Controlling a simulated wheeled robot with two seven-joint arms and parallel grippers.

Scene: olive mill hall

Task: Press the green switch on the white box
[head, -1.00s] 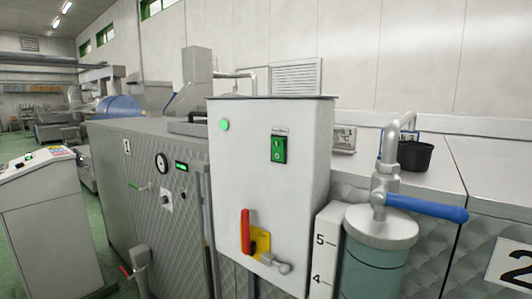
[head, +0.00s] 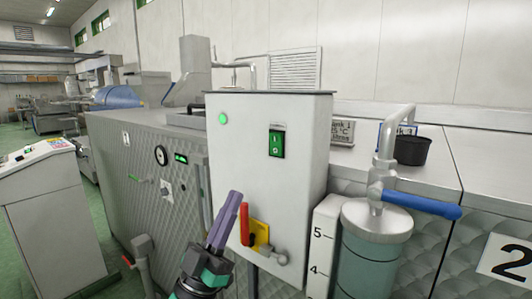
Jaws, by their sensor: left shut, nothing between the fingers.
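The white box (head: 245,153) stands in the middle of the head view, with its front facing me. The green switch (head: 277,144) is a dark green rocker on the right part of its front, under a small label. A round green lamp (head: 223,118) glows at the box's upper left. My left gripper (head: 234,193) is low in front of the box's left edge, pointing up, its purple fingers shut and empty. It is below and left of the switch, apart from it. My right gripper is not in view.
A red lever (head: 244,224) on a yellow plate (head: 262,234) sticks out low on the box, just right of my left fingers. A blue-handled tap (head: 422,205) tops a cylinder (head: 374,250) at the right. A black pot (head: 412,151) stands behind. A control console (head: 45,215) is at the left.

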